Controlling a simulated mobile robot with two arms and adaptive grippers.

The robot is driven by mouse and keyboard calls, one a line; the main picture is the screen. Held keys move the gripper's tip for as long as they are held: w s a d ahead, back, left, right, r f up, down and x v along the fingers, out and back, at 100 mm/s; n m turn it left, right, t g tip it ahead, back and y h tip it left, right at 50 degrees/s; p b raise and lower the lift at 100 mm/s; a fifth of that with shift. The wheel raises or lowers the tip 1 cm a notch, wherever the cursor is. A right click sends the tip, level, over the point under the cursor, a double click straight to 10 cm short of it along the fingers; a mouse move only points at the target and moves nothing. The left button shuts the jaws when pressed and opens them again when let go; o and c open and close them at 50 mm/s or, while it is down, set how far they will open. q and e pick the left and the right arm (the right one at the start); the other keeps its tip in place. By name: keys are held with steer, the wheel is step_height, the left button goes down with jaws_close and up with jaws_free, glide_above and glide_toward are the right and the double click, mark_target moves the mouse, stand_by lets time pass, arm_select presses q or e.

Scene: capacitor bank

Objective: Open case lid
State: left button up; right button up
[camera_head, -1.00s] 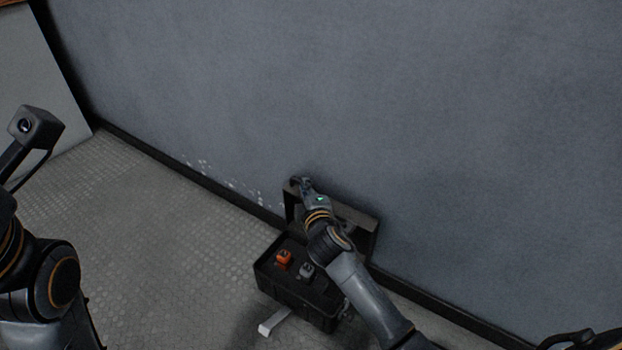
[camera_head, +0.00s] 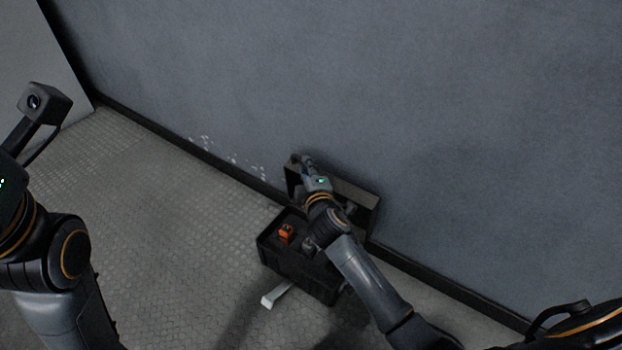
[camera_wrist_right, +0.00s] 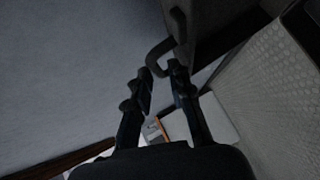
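The black case (camera_head: 300,284) stands on the floor by the wall. Its lid (camera_head: 362,194) is raised and stands steeply at the wall side, so the inside shows. My right gripper (camera_head: 297,160) is at the lid's upper left corner, with my right arm crossing over the case. In the right wrist view, the gripper's two fingers (camera_wrist_right: 162,82) are apart. A dark curved handle (camera_wrist_right: 160,52) is at the fingertips, beside the dark lid panel (camera_wrist_right: 215,25). I cannot tell whether the fingers touch it. My left arm is at the left; its gripper is out of view.
Inside the case are an orange item (camera_head: 287,233) and a grey item (camera_head: 308,246), partly covered by my arm. A pale flat piece (camera_head: 277,294) is at the case's front. The wall (camera_head: 430,110) is close behind the lid. The floor (camera_head: 160,230) to the left is clear.

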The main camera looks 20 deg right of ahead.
steer(key=v, duration=1.1)
steer(key=shift+s, duration=0.1)
